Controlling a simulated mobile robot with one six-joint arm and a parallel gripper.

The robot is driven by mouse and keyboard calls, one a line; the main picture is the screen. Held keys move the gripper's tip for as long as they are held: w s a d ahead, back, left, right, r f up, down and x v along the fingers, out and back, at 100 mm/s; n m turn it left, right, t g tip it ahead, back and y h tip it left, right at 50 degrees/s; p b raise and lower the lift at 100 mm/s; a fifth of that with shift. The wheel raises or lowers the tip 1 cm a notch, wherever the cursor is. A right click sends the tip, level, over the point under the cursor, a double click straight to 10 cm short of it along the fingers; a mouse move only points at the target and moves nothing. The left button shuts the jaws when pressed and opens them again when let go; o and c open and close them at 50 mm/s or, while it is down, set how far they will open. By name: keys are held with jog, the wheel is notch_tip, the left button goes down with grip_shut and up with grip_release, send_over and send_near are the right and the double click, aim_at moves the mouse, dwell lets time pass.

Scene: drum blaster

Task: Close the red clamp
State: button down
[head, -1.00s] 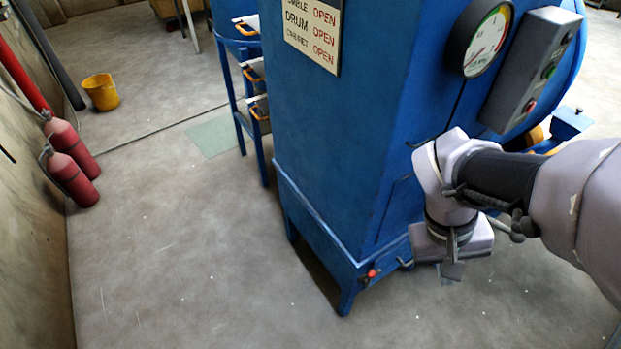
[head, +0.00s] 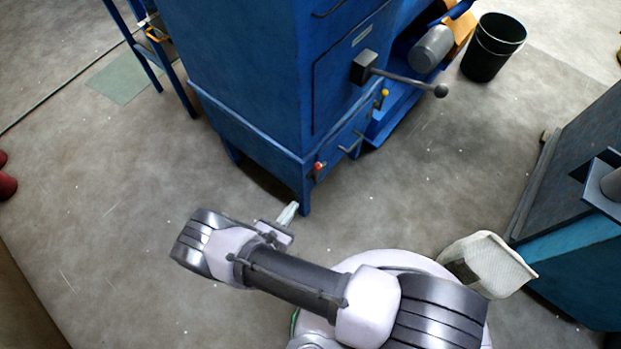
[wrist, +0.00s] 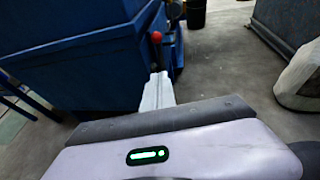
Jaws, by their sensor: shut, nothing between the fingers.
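The red clamp (head: 319,166) is a small red-tipped piece at the lower front corner of the blue cabinet (head: 240,75). Its red knob (wrist: 156,37) also shows in the wrist view, just above and beyond my fingertips, standing up on a dark stem. My gripper (head: 289,212) is shut and empty, in front of the cabinet's near leg, below and left of the clamp and apart from it. In the wrist view my pale fingers (wrist: 157,90) are together and point toward the clamp. The clamp's lower part is partly hidden by the fingers there.
A yellow-tipped clamp (head: 382,97) and a long lever with a black ball (head: 441,90) stick out from the cabinet's right face. A black bin (head: 493,46) stands at the back right. A blue machine (head: 575,200) stands at the right. The floor left of my arm is clear.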

jog(key=b, duration=0.5)
send_near(317, 173)
jog(key=f+x, duration=0.1)
jog(key=x, duration=0.5)
jog(key=shift+w+r, duration=0.25)
jog(key=shift+r, duration=0.2)
